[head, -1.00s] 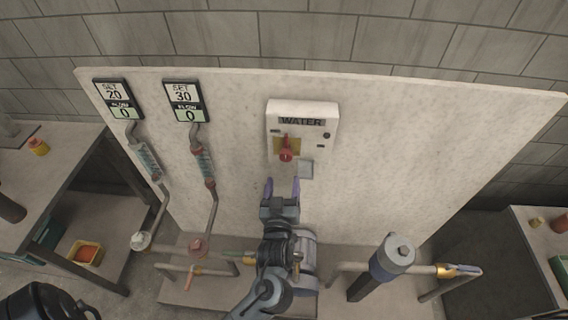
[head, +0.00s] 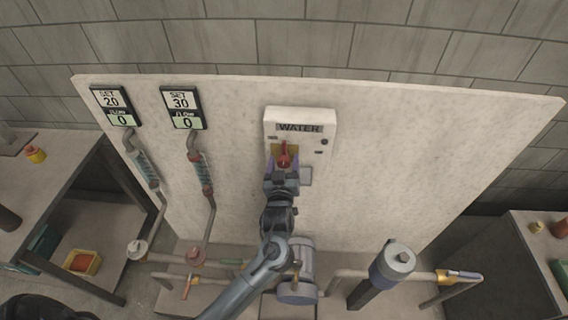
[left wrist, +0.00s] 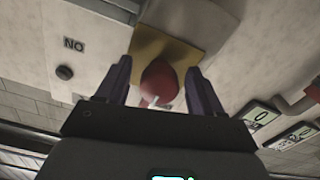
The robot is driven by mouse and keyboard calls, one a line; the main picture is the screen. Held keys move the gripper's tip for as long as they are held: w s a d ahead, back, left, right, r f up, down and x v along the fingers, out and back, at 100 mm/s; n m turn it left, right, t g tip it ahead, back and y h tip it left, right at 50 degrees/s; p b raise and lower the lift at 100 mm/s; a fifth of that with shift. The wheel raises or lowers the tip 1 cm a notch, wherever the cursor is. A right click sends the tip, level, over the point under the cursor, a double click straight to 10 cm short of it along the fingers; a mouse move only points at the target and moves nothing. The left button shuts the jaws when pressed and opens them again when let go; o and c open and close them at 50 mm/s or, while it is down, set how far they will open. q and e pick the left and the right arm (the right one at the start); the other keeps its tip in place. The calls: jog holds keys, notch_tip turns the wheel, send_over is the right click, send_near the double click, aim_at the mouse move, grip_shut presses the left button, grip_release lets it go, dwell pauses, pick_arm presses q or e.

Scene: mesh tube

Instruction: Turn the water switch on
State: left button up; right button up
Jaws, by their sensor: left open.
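The white water switch box (head: 299,118), labelled WATER, is mounted on the upright pale panel. Its red switch handle (head: 284,152) sits on a yellow plate and points up. My left gripper (head: 283,164) is open at the switch, its purple fingers reaching up to the yellow plate. In the left wrist view, the red handle (left wrist: 159,82) lies between the two open fingers, in front of the yellow plate (left wrist: 160,47). I cannot tell whether the fingers touch it. My right gripper is not in view.
Two meters, SET 20 (head: 117,105) and SET 30 (head: 183,107), both read flow 0 at the panel's left. Pipes and a grey pump (head: 297,290) stand below. Side tables flank the panel. The panel (head: 430,150) right of the box is bare.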

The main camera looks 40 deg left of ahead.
pick_arm(q)
jog(key=c, duration=1)
jog(key=shift+r+m+p, duration=0.2)
jog(key=shift+m+p, duration=0.3)
jog(key=shift+p, duration=0.45)
jog(key=m+p, duration=0.9)
jog(key=p, duration=0.2)
jog(key=shift+s+a+p, duration=0.1)
jog(key=shift+p, duration=0.3)
jog(key=m+p, duration=0.3)
jog(key=m, duration=0.1)
jog(key=shift+a+m+p, duration=0.1)
jog(key=shift+m+p, duration=0.2)
jog(key=shift+m, duration=0.1)
jog(key=shift+m+p, duration=0.95)
jog(key=shift+m, duration=0.55)
jog(key=shift+f, duration=0.1)
jog(key=shift+c, duration=0.2)
